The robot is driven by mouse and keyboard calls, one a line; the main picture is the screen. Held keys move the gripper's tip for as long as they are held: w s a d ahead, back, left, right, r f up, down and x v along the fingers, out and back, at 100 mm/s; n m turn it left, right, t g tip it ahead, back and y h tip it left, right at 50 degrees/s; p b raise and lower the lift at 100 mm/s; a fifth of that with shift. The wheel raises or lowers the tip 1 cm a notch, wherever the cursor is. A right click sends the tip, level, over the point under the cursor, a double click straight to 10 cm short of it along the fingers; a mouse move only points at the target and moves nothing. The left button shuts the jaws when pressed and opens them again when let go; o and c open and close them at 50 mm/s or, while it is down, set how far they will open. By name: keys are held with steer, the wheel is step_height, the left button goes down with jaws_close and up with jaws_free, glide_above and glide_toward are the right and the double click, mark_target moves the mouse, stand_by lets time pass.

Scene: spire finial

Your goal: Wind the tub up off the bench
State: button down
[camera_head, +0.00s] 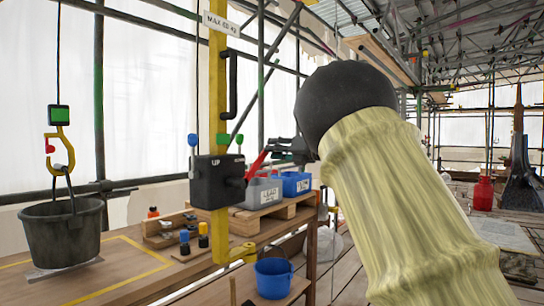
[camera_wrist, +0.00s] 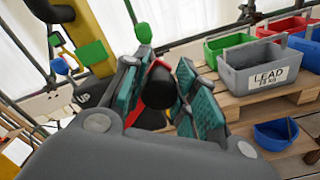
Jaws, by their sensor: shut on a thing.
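The dark tub (camera_head: 60,232) hangs by its bail from the yellow hook (camera_head: 61,150) at the left, over a grey patch (camera_head: 64,268) on the wooden bench (camera_head: 130,262); I cannot tell if its base touches. The black winch box (camera_head: 217,180), marked UP, sits on the yellow post (camera_head: 218,90). Its red crank arm (camera_head: 257,165) points up and right. My gripper (camera_head: 287,150) is at the crank's outer end. In the wrist view my gripper (camera_wrist: 166,92) has its teal pads shut around the dark handle (camera_wrist: 158,88) beside the red arm. My arm hides part of the right side.
A grey LEAD bin (camera_head: 262,192) and blue bin (camera_head: 295,183) stand on a pallet behind the box. A blue bucket (camera_head: 273,278) is below right of the post. Green (camera_head: 222,139) and blue (camera_head: 192,140) knobs rise near the box. A red container (camera_head: 483,194) stands far right.

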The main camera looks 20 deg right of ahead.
steer(key=shift+a, duration=0.1)
steer(key=c, duration=1.1)
jaws_free()
steer(key=v, duration=1.2)
steer(key=shift+f, duration=0.1)
